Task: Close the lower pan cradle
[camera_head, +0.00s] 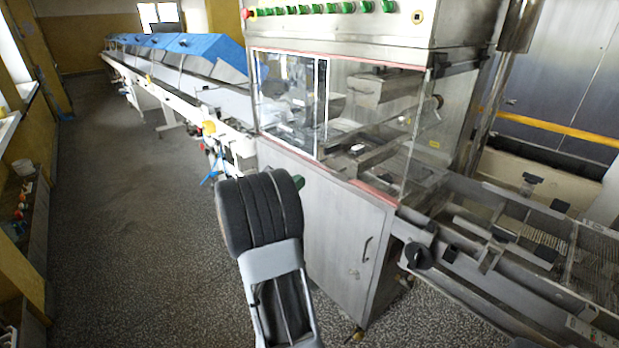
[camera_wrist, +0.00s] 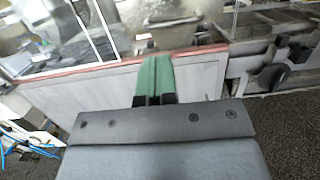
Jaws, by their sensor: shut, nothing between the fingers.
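The steel enrober (camera_head: 340,215) stands in the middle of the head view, with a clear-windowed housing above a steel cabinet. I cannot tell which part is the lower pan cradle. Metal parts (camera_head: 375,150) show inside and below the windows. My gripper (camera_head: 298,182) shows only as a green tip past my dark wrist, in front of the cabinet's upper left. In the wrist view its green fingers (camera_wrist: 153,78) are together and empty, and overlap the cabinet's upper edge and red trim. I cannot tell whether they touch it.
A cabinet handle (camera_head: 367,247) is on the front panel. A black knob (camera_head: 418,256) sticks out at the right, below the mesh conveyor (camera_head: 590,262). A long line with blue covers (camera_head: 205,46) runs back left. The speckled floor (camera_head: 130,200) at left is clear.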

